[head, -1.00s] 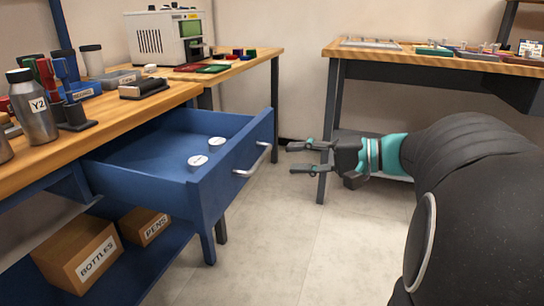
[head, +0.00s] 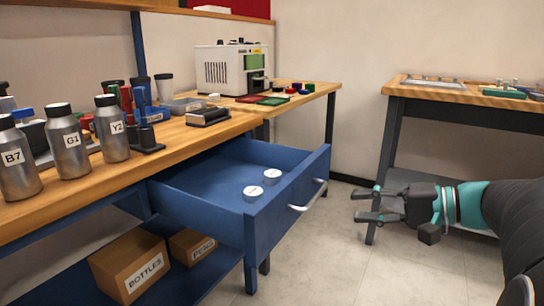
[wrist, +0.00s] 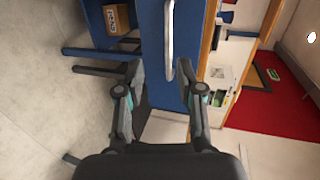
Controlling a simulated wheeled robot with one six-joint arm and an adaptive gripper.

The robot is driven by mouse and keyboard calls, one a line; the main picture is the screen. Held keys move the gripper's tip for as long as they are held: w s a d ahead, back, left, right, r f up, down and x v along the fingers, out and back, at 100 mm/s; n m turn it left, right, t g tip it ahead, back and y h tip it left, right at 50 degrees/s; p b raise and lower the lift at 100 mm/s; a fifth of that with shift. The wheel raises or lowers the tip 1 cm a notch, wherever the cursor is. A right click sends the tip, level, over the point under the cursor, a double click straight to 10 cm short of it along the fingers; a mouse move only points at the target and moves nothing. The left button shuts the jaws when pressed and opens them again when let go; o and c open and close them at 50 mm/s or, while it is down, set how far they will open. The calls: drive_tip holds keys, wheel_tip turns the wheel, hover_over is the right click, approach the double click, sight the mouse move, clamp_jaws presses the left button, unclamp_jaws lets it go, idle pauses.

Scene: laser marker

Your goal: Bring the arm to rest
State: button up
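My gripper (head: 366,205) is at the right in the head view, in the air in front of the open blue drawer (head: 262,240) and apart from its silver handle (head: 309,196). Its two dark fingers are spread and nothing is between them. In the wrist view my gripper (wrist: 162,82) also shows open, with the drawer front (wrist: 153,45) and the handle (wrist: 170,40) beyond the fingers. My arm stretches in from the right edge of the head view.
The drawer holds two white round lids (head: 253,192). Labelled metal bottles (head: 66,142) stand on the wooden workbench (head: 183,143). A white machine (head: 230,70) stands behind. Another table (head: 440,92) is behind my gripper. The floor (head: 340,265) between is clear.

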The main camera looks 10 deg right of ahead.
drive_tip(key=s+a+f+n+g+h+p, duration=0.2)
drive_tip(key=s+a+f+g+h+p, duration=0.15)
drive_tip(key=s+a, duration=0.35)
drive_tip(key=s+f+n+h+p, duration=0.1)
drive_tip(key=s+n+h+p, duration=0.3)
drive_tip(key=s+h, duration=0.3)
drive_tip(key=shift+s+a+f+n+t+h+p, duration=0.15)
drive_tip(key=shift+f+n+t+h+p, duration=0.3)
drive_tip(key=shift+h, duration=0.4)
